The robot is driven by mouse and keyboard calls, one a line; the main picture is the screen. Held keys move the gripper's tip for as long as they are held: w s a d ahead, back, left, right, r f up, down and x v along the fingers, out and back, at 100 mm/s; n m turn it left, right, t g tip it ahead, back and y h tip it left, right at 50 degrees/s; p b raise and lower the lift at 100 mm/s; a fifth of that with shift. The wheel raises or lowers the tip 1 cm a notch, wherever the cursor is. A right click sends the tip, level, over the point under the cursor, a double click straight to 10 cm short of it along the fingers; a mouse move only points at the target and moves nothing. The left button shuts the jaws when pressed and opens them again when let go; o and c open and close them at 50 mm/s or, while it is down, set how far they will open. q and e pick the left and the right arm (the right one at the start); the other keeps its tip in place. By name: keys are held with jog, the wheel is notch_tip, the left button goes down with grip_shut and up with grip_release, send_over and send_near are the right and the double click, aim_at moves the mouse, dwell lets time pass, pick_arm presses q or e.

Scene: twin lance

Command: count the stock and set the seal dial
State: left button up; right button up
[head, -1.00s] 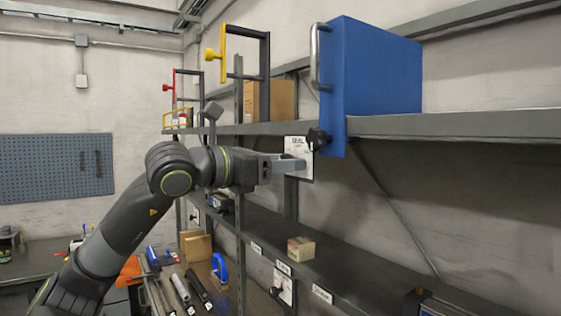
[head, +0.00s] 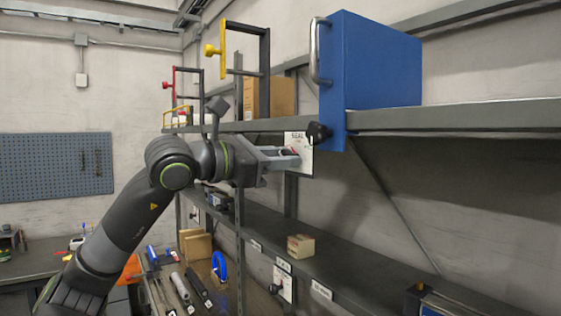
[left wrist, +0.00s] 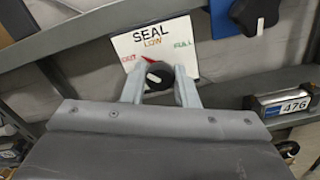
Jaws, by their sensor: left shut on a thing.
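The seal dial is a white card marked SEAL (head: 298,138) on the upper shelf's edge; it also shows in the left wrist view (left wrist: 183,50). There it reads a red word at left, LOW at top and FULL at right. My left gripper (head: 284,156) is shut on the dial's black knob (left wrist: 158,77), one finger on each side in the left wrist view (left wrist: 158,90). The red pointer (left wrist: 148,60) points up and left, between the red word and LOW. A small cardboard box (head: 301,247) stands on the lower shelf. My right gripper is out of view.
A blue case (head: 375,65) with a metal handle and a black knob stands on the upper shelf, right of the dial. A yellow-knobbed frame (head: 224,55) and a red-knobbed one (head: 173,88) stand at left. A device labelled 476 (left wrist: 285,103) shows at right.

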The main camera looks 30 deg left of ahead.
pick_arm(q)
jog(key=shift+m, duration=10.4)
jog(key=o, duration=1)
